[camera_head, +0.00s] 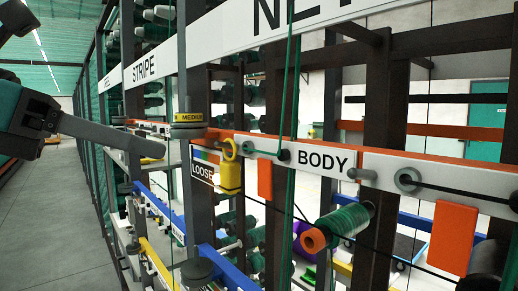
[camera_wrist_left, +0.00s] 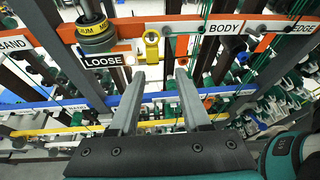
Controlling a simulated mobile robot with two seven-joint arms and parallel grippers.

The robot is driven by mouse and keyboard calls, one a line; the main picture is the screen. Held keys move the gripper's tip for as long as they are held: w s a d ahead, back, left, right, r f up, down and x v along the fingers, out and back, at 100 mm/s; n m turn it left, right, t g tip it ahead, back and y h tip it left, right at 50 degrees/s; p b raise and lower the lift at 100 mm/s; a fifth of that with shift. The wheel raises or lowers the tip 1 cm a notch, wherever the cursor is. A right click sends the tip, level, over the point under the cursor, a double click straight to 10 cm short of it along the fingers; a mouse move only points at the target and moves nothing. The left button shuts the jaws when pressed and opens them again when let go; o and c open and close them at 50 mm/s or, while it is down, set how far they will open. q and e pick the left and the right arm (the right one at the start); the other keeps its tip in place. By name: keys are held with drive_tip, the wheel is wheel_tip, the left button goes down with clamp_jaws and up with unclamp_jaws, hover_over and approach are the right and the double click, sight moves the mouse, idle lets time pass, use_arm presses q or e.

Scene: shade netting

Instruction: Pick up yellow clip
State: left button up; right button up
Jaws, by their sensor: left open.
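The yellow clip (camera_head: 230,171) hangs at the orange rail just right of the LOOSE label in the head view, with a ring at its top. It also shows in the left wrist view (camera_wrist_left: 152,46), upper middle, beyond the fingertips. My left gripper (camera_head: 148,147) comes in from the left in the head view, apart from the clip and left of it. In the left wrist view its two fingers (camera_wrist_left: 160,76) are spread with nothing between them. My right gripper is not in view.
A grey round weight (camera_head: 188,125) sits left of the clip, beside a dark post. An orange tag (camera_head: 265,180) hangs to its right, near the BODY label (camera_head: 322,161). Green cords run down in front of the rack. The aisle floor (camera_head: 45,210) at left is clear.

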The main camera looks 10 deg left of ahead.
sight(223, 173)
use_arm(q)
drive_tip(key=shift+t+y, duration=0.4)
drive_tip(key=shift+y, duration=0.2)
drive_tip(key=p+x, duration=0.2)
drive_tip(key=x, duration=0.6)
drive_tip(key=shift+w, duration=0.25)
drive_tip(key=shift+x, duration=0.8)
drive_tip(key=p+x, duration=0.1)
drive_tip(key=x, duration=0.3)
drive_tip(key=shift+f+p, duration=0.3)
drive_tip(key=shift+p, duration=0.05)
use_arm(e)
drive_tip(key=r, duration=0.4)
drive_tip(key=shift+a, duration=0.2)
use_arm(q)
clamp_jaws()
